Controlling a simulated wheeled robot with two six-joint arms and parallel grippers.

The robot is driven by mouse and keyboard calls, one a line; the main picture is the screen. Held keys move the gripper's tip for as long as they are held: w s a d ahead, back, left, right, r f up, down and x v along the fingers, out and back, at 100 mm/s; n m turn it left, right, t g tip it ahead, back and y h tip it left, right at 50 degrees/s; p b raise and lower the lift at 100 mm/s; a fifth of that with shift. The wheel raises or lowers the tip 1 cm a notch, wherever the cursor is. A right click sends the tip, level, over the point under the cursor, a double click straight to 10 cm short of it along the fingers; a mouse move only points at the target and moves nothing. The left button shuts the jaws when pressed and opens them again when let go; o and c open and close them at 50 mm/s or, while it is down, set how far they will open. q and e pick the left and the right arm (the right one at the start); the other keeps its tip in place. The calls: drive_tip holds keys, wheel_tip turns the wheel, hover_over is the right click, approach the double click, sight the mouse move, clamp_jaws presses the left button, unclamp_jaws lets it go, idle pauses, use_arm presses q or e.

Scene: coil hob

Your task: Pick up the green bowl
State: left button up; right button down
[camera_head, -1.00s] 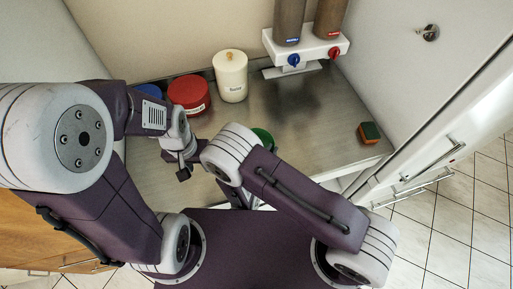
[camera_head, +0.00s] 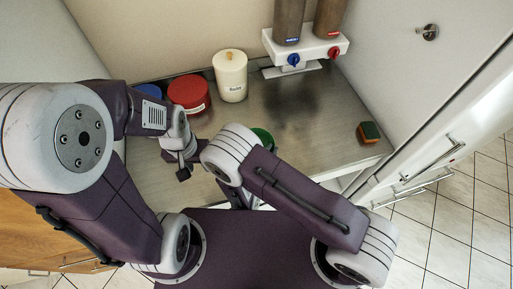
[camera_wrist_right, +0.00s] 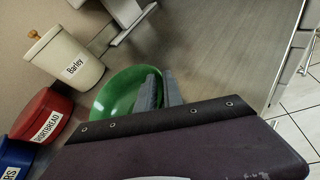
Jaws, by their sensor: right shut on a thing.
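The green bowl (camera_wrist_right: 118,92) shows in the right wrist view, partly hidden by my right gripper. In the head view only a piece of the green bowl (camera_head: 264,136) shows past my right arm. My right gripper (camera_wrist_right: 160,83) is shut on the bowl's rim, with one finger on each side of it. In the head view that gripper is hidden behind my arm. My left gripper (camera_head: 184,171) hangs over the left part of the counter, apart from the bowl. The frames do not show clearly whether its fingers are open.
A white Barley canister (camera_head: 231,77), a red shortbread tin (camera_head: 188,93) and a blue tin (camera_head: 150,91) stand along the back of the metal counter (camera_head: 315,125). A sponge (camera_head: 369,132) lies at right. The counter's middle right is clear.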

idle(0.3)
wheel_tip(320, 180, up, 4)
drive_tip(key=shift+w+a+b, duration=0.1)
drive_tip(key=shift+b, duration=0.25)
drive_tip(key=w+d+r+p, duration=0.2)
drive_tip(key=d+r+p, duration=0.2)
drive_tip(key=d+r, duration=0.3)
drive_tip(key=d, duration=0.4)
drive_tip(key=shift+w+d, duration=0.15)
drive_tip(key=shift+d, duration=0.1)
